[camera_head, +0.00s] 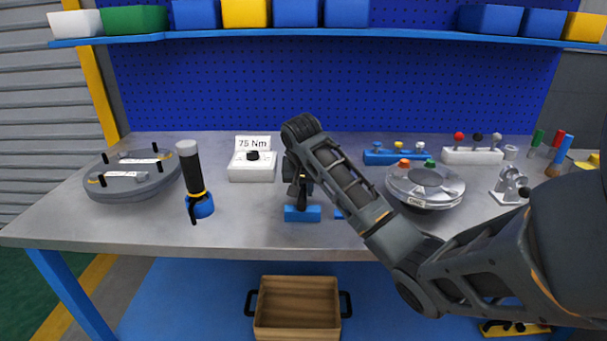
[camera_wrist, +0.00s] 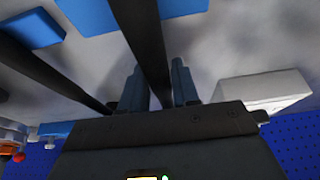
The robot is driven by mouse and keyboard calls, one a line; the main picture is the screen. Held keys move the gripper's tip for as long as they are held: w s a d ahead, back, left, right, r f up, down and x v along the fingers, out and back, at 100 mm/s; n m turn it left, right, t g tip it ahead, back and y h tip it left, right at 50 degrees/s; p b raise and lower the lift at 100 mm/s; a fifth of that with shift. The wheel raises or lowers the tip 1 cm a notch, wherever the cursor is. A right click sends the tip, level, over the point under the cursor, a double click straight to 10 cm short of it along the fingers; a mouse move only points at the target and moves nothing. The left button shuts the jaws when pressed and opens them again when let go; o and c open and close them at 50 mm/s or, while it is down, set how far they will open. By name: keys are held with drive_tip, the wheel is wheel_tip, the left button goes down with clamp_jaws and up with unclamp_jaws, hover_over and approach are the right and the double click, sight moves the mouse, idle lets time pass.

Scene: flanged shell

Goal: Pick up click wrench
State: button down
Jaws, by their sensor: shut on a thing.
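My gripper (camera_head: 299,182) is at the middle of the workbench, just above a small blue block holder (camera_head: 302,214). In the wrist view my gripper (camera_wrist: 158,86) has its two fingers on either side of a long dark bar (camera_wrist: 143,40), which I take to be the click wrench; it is shut on this bar. The bar runs up toward a blue block (camera_wrist: 98,14) in that view. In the head view the arm and gripper hide most of the wrench. I cannot tell whether it is clear of the holder.
A second dark bar (camera_wrist: 48,65) runs beside the gripper. A white box marked 75 Nm (camera_head: 252,170) stands left of the gripper, a black-handled tool in a blue holder (camera_head: 194,180) further left. A round silver flanged part (camera_head: 425,184) stands right. A wooden crate (camera_head: 297,310) is below.

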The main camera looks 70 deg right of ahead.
drive_tip(key=shift+r, duration=0.15)
wheel_tip(320, 180, up, 4)
drive_tip(key=shift+w+r, duration=0.1)
drive_tip(key=s+d+r+p, duration=0.2)
drive_tip(key=s+r, duration=0.4)
drive_tip(key=s, duration=0.5)
drive_tip(key=shift+s+d+r+p, duration=0.15)
drive_tip(key=shift+s+r+p, duration=0.2)
drive_tip(key=shift+p, duration=0.3)
drive_tip(key=c, duration=1.4)
unclamp_jaws()
clamp_jaws()
